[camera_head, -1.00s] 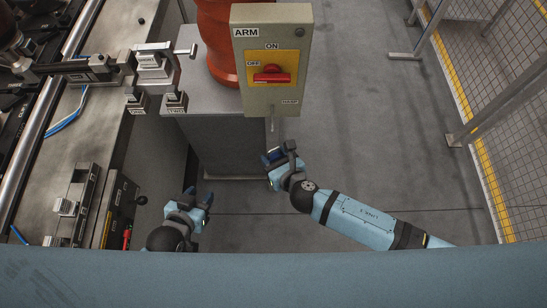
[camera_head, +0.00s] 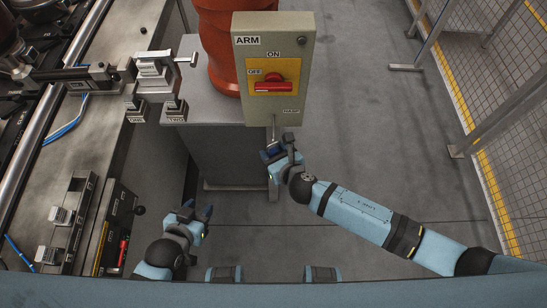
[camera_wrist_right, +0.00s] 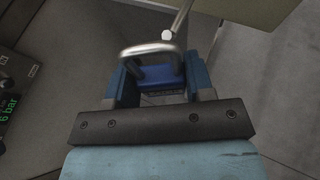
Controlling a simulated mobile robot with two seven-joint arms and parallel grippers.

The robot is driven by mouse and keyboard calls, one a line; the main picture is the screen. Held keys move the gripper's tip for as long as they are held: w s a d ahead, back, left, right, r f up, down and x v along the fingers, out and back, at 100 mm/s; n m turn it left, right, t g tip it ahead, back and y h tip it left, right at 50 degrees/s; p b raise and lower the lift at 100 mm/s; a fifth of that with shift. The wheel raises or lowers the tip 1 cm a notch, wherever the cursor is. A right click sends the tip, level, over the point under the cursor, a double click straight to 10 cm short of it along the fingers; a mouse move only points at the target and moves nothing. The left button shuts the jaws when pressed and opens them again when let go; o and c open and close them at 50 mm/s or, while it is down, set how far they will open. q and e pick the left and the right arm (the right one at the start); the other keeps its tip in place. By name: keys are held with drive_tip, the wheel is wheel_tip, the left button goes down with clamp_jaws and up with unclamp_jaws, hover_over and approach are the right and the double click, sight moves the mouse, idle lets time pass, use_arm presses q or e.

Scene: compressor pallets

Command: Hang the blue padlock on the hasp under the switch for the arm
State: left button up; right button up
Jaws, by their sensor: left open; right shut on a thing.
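The grey ARM switch box (camera_head: 300,60) carries a red switch (camera_head: 273,84) on a yellow plate between ON and OFF labels. The thin metal hasp (camera_head: 273,130) hangs below the box's lower edge. My right gripper (camera_head: 274,154) is shut on the blue padlock, just below the hasp. In the right wrist view, the blue padlock (camera_wrist_right: 160,76) sits between the fingers with its metal shackle (camera_wrist_right: 150,48) facing the hasp rod (camera_wrist_right: 182,18). The rod's pale end overlaps the shackle's top in that picture; I cannot tell whether it passes through. My left gripper (camera_head: 197,211) is open and empty, lower left.
A grey cabinet (camera_head: 228,155) stands under the switch box, with an orange robot base (camera_head: 217,45) behind. A workbench with metal fixtures (camera_head: 155,75) is on the left. A fence (camera_head: 500,110) stands at the right. Open floor (camera_head: 380,130) lies between.

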drive_tip(key=shift+w+f+b, duration=0.25)
drive_tip(key=shift+w, duration=0.95)
drive_tip(key=shift+w+f+b, duration=0.2)
drive_tip(key=shift+w, duration=1)
drive_tip(key=o, duration=1.1)
